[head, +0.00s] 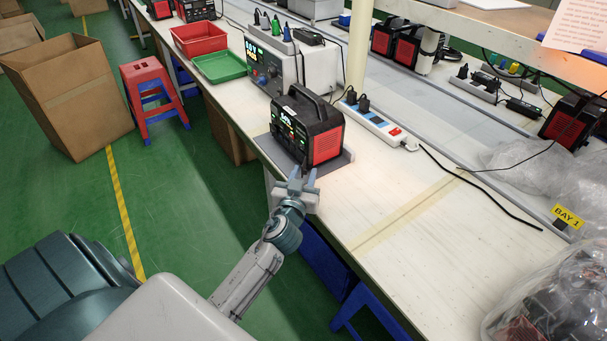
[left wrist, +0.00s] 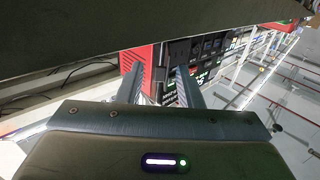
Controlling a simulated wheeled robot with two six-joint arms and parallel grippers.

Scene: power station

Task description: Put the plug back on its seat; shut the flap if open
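The power station (head: 318,133), black with red side panels and a top handle, stands on a grey mat (head: 345,158) at the bench's near edge. My left gripper (head: 300,176) is just in front of its face, with two fingers apart. In the left wrist view the fingers (left wrist: 160,80) are spread, pointing at the front of the power station (left wrist: 205,52), near its red corner. A dark block (left wrist: 179,50) shows near the fingertips; I cannot tell whether it is a plug or a flap. Nothing is clearly held. My right gripper is not in view.
A white power strip (head: 375,125) with black plugs lies behind the power station. A bench instrument (head: 290,68) and red (head: 200,38) and green (head: 219,66) trays stand beyond. The bench to the right is mostly clear, with a loose black cable (head: 480,186).

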